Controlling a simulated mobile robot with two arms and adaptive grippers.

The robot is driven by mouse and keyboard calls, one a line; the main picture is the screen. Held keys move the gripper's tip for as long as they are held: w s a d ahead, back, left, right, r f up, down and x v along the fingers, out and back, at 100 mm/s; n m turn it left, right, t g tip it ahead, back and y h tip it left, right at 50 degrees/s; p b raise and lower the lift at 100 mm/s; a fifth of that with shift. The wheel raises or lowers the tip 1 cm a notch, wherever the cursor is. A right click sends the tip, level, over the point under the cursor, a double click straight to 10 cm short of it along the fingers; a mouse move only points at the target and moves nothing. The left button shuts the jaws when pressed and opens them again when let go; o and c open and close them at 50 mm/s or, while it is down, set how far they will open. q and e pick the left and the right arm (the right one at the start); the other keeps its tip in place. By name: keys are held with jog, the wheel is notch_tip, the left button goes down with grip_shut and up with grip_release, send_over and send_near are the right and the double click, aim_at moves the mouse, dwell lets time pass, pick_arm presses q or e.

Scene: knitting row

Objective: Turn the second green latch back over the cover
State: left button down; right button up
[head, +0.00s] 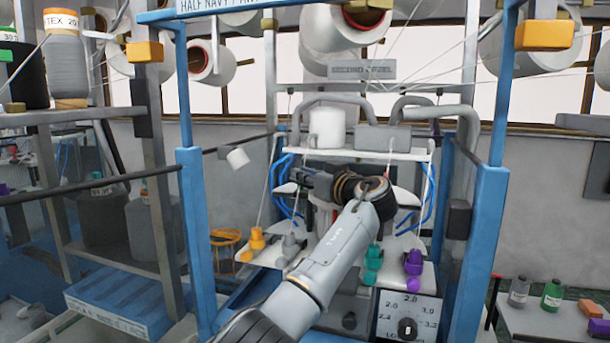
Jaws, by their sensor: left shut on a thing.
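My left arm reaches up from the bottom into the knitting machine. My left gripper (296,174) points left at its middle, just below a white shelf (365,154). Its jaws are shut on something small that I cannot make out. No green latch shows clearly at the jaws. A pale plate (406,196) shows behind the wrist; I cannot tell whether it is the cover. A teal-green knob-like piece (373,256) stands on the lower right ledge, below and apart from the gripper. My arm hides much of the machine's middle. My right gripper is not in view.
Blue posts (190,225) and (482,250) stand on both sides of the machine. Orange (257,240) and purple (413,262) pieces sit on the low ledges. A dial panel (408,318) is below right. Grey pipes (335,105) and strung threads are above.

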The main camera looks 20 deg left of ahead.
pick_arm(q)
jog(key=c, duration=1.4)
grip_release()
jog(key=shift+w, duration=0.1)
jog(key=shift+f, duration=0.1)
